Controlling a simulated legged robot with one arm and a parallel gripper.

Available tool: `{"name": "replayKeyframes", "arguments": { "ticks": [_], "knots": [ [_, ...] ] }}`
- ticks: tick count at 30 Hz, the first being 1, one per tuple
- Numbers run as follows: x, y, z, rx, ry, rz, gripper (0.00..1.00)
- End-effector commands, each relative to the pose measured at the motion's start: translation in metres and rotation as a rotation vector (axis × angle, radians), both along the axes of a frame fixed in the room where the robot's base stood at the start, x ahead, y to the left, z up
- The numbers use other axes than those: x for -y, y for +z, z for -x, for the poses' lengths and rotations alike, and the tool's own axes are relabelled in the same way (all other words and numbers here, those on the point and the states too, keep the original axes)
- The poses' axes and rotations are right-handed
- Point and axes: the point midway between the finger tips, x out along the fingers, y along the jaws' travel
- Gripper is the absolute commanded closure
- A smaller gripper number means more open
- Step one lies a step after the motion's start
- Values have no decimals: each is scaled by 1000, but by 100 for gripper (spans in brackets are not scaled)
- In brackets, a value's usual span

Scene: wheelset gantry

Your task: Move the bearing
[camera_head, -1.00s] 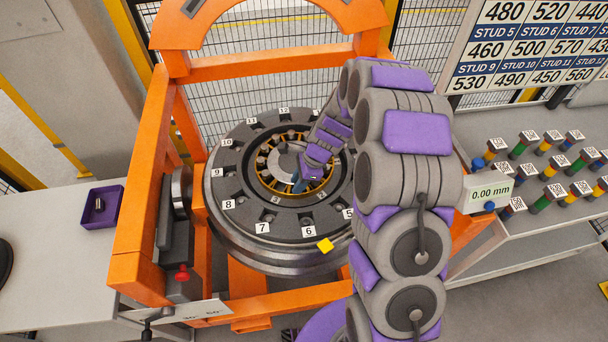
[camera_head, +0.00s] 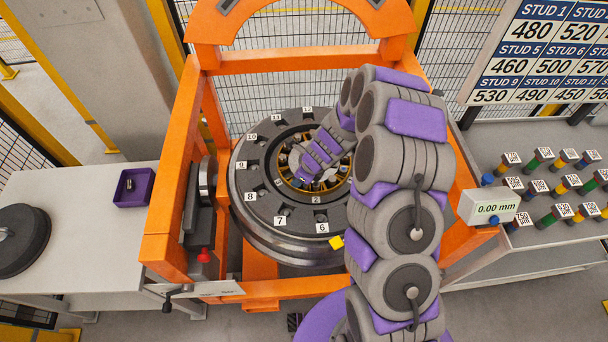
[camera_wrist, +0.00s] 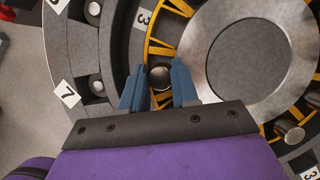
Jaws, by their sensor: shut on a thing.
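The bearing, a yellow cage (camera_wrist: 163,35) with grey metal rollers, sits as a ring inside the dark numbered wheel (camera_head: 262,217) on the orange stand. Its yellow ring also shows in the head view (camera_head: 291,181). A wide grey disc (camera_wrist: 262,50) fills its middle. My gripper (camera_wrist: 158,82) is over the left part of the ring in the wrist view. Its two blue fingers stand on either side of a dark round-ended roller (camera_wrist: 160,77) and are shut on it. Another roller (camera_wrist: 290,133) sits in the cage at lower right. In the head view my arm hides the ring's right side and the fingertips.
The orange frame (camera_head: 178,215) rises around the wheel. A purple box (camera_head: 120,190) with a small metal piece and a dark disc (camera_head: 22,240) are on the left table. A 0.00 mm display (camera_head: 484,209) and several coloured studs stand right.

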Motion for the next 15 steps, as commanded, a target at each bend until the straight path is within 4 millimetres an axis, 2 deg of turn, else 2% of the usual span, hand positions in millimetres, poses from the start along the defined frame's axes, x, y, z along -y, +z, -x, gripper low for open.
{"name": "replayKeyframes", "arguments": {
  "ticks": [15],
  "knots": [
    [-22,4,-19,6,-258,0,100]
  ]
}}
